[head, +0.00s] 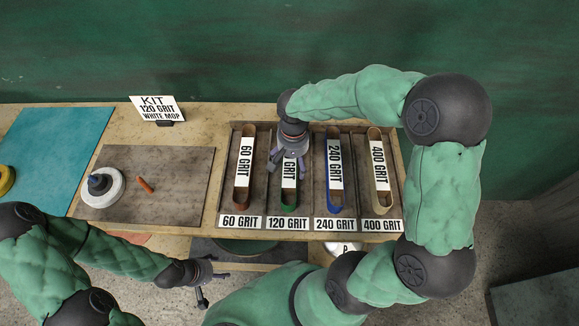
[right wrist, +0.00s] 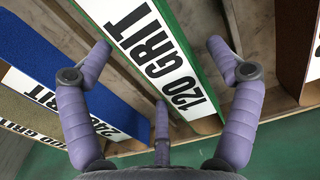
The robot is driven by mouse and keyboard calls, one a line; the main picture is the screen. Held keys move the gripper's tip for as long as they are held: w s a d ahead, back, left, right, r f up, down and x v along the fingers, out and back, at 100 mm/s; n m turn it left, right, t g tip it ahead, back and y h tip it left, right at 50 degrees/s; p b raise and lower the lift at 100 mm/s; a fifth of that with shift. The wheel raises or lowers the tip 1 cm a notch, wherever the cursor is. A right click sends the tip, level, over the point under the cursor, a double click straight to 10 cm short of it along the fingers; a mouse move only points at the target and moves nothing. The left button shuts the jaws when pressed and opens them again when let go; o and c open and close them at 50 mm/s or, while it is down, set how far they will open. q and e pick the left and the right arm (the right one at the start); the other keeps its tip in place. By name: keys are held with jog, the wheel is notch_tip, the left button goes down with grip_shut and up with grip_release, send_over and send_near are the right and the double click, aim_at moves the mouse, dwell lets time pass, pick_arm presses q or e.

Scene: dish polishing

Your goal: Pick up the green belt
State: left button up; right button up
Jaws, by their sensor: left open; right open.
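The green belt (head: 288,207) lies in the second compartment of the wooden tray (head: 317,170), above the 120 GRIT label (head: 288,224). It carries a white 120 GRIT strip, and its upper part is hidden by my right gripper. My right gripper (head: 288,165) is open and empty, pointing down over this belt. In the right wrist view the green belt (right wrist: 208,92) runs between the spread fingers (right wrist: 158,62), with no clear contact. My left gripper (head: 214,284) is open and empty at the lower left, in front of the table edge.
The 60 GRIT brown belt (head: 241,197), 240 GRIT blue belt (head: 335,198) and 400 GRIT tan belt (head: 382,200) occupy neighbouring compartments, separated by dividers. A grey-brown mat (head: 180,190) holds a white mop wheel (head: 101,190) and an orange-brown stick (head: 145,185). A kit sign (head: 156,107) stands behind.

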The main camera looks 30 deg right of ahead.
aim_at(291, 163)
jog(key=shift+f, duration=0.4)
jog(key=c, duration=1.4)
jog(key=shift+r, duration=0.2)
jog(key=shift+c, duration=0.2)
jog(key=shift+r, duration=0.3)
jog(key=r, duration=0.1)
jog(key=r+p, duration=0.1)
jog(key=r, duration=0.1)
jog(key=shift+s+a+r, duration=0.1)
jog(key=shift+a, duration=0.25)
jog(key=a+r, duration=0.1)
jog(key=s+a+r+p, duration=0.1)
jog(key=r, duration=0.1)
jog(key=a+r+p, duration=0.1)
jog(key=a+r, duration=0.1)
jog(key=shift+s+r, duration=0.1)
jog(key=shift+s, duration=0.15)
jog(key=s+a+r+p, duration=0.1)
jog(key=s+a+r, duration=0.2)
jog(key=a, duration=0.5)
jog(key=shift+s+a+r, duration=0.15)
jog(key=shift+r, duration=0.2)
